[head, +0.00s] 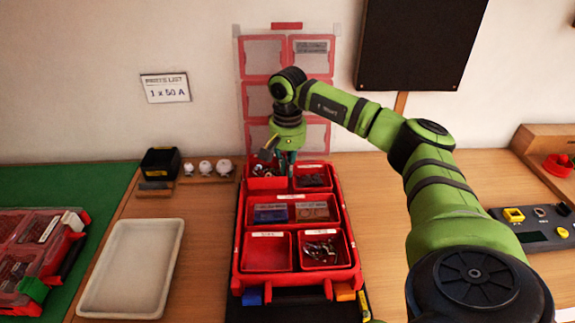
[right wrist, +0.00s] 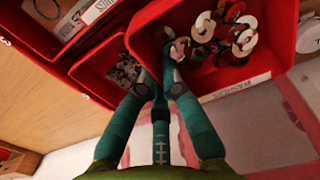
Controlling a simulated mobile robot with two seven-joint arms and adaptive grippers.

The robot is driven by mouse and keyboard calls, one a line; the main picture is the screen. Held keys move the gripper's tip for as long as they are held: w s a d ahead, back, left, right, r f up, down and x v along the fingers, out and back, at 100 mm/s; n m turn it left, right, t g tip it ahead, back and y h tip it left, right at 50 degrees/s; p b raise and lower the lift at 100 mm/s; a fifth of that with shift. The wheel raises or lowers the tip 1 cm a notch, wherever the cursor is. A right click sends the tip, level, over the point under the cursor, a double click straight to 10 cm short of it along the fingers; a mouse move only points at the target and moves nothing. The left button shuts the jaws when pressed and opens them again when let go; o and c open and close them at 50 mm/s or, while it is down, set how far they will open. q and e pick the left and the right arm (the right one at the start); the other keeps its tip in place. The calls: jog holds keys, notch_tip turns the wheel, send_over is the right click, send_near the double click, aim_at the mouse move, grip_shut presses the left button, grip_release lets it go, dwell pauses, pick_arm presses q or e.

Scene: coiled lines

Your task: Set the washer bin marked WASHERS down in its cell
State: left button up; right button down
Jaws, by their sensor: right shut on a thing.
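The red washer bin (head: 262,184) holds pale and dark rings. It is at the back left of the red organizer case (head: 238,262). In the right wrist view the bin (right wrist: 217,84) shows its WASHERS label upside down. My right gripper (head: 287,160) comes down from above, its fingers (right wrist: 165,75) shut on the bin's wall beside the neighbouring bins. The bin's underside is hidden, so I cannot tell whether it rests on the cell floor. My left gripper is not in view.
Other red bins fill the case; the front left one (head: 267,251) looks empty. The clear lid (head: 262,55) stands open behind. A white tray (head: 130,268) and a green mat (head: 75,187) lie left. A black caddy (head: 160,162) stands back left.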

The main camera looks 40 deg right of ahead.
jog(key=shift+f+b, duration=1.25)
jog(key=shift+f, duration=0.85)
jog(key=c, duration=1.3)
grip_release()
jog(key=shift+c, duration=0.2)
jog(key=shift+s, duration=0.1)
